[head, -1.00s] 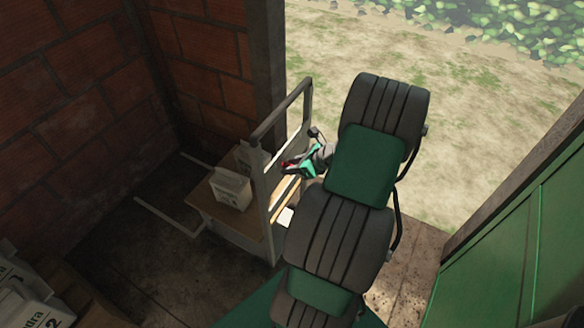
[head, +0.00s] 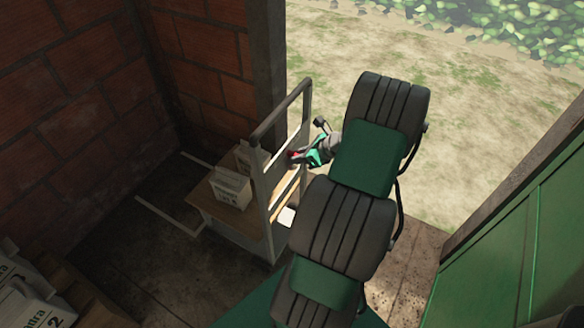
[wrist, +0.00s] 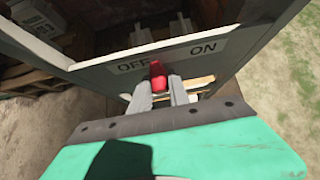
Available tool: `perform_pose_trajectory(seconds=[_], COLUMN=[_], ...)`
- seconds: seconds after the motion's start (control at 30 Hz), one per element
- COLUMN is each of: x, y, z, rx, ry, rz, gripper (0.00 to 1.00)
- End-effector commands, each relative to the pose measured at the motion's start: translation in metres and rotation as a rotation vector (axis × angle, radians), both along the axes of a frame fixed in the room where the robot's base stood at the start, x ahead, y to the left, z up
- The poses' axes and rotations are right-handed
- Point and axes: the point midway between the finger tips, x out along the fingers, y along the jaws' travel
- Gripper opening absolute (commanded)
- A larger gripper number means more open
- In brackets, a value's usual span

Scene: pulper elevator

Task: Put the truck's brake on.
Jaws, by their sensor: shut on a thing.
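The truck (head: 262,185) is a flat trolley with a wooden deck and a tall grey push frame. In the wrist view its grey panel (wrist: 95,75) carries a pale label (wrist: 176,58) reading OFF on the left and ON on the right. The red brake knob (wrist: 157,72) sticks out just below the label, nearer to OFF, beside its last letter. My gripper (wrist: 159,88) is shut on the knob, one grey finger on each side. In the head view my gripper (head: 299,158) is at the near side of the push frame, with a bit of red at its tip.
White boxes (head: 230,187) stand on the deck. Brick walls (head: 70,75) close in the left and back. More white boxes (head: 30,300) lie at the bottom left. A green panel (head: 510,245) stands at the right. Open ground (head: 350,45) lies beyond the doorway.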

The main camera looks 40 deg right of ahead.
Motion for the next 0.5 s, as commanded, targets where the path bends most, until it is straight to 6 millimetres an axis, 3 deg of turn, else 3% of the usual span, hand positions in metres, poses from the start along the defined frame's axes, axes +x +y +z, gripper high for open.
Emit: perform_pose_trajectory(seconds=[0.17, 0.5], x=[0.005, 0.006], y=[-0.014, -0.017], z=[0.002, 0.002], rx=[-0.001, -0.001], ry=[0.001, 0.000], rz=[-0.001, -0.001], gripper=[0.16, 0.16])
